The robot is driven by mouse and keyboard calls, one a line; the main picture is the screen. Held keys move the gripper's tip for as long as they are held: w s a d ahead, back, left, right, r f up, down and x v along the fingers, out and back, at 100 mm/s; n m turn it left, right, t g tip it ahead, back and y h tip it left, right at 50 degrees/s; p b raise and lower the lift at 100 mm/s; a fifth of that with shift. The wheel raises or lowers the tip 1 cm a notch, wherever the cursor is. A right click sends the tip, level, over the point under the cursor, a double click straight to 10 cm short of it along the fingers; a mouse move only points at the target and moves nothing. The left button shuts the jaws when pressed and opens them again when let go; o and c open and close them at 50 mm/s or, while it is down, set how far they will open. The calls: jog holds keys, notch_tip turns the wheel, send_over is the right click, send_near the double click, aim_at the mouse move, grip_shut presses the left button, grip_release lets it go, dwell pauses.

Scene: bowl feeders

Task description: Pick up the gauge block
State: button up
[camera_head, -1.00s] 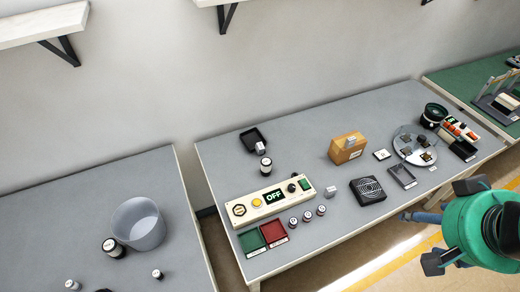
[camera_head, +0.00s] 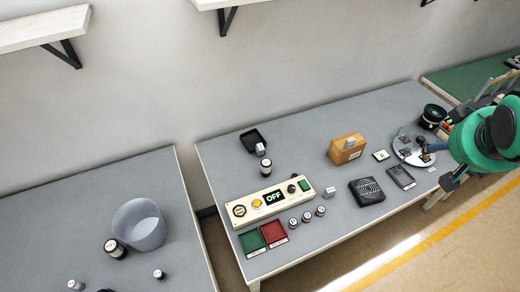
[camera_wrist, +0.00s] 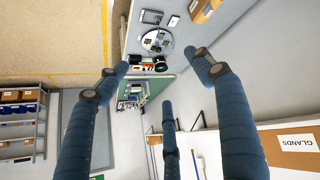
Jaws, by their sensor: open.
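No block is clearly marked as the gauge block. One small grey block (camera_head: 330,191) lies on the grey table (camera_head: 300,140), right of the control panel's green button. Another small grey block (camera_head: 261,148) stands at the edge of a black tray (camera_head: 250,137). I cannot tell which one is the gauge block. My gripper (camera_wrist: 165,85) has its blue fingers spread wide, with nothing between them. In the head view it is at the table's right end, near the round plate and well right of both grey blocks; my green arm partly hides it.
A control panel (camera_head: 270,203) reading OFF, green and red trays (camera_head: 273,233), a black fan-like box (camera_head: 367,191), an open grey tray (camera_head: 401,177) and a cardboard box (camera_head: 346,149) stand on the table. A round plate (camera_wrist: 157,41) holds small parts. The table's back middle is clear.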

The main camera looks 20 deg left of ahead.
jog(key=w+a+r+n+t+y+p, duration=0.1)
jog(key=w+a+n+t, duration=0.15)
jog(key=w, duration=0.95)
jog(key=w+a+r+n+t+p, duration=0.1)
jog(key=w+a+n, duration=0.25)
jog(key=w, duration=0.75)
jog(key=w+a+f+n+y+p, duration=0.1)
jog(key=w+a+f+n+y, duration=0.25)
jog(key=w+a, duration=0.4)
jog(key=w+a+f+n+y, duration=0.2)
jog(key=w+a+f+n, duration=0.3)
jog(key=w, duration=0.4)
jog(key=w+a+f+n+g+y+p, duration=0.15)
jog(key=a+f+n+g+y, duration=0.45)
jog(key=a+f, duration=1.1)
jog(key=s+a+f+n+g+p, duration=0.1)
jog(key=s+a+f+n+g, duration=0.2)
jog(key=s+f, duration=0.3)
jog(key=s+a+f+n+g, duration=0.3)
jog(key=s+f+g, duration=0.1)
jog(key=f, duration=1)
jog(key=shift+s+a+y+p, duration=0.2)
jog(key=shift+s+y+p, duration=0.2)
jog(key=shift+s, duration=0.45)
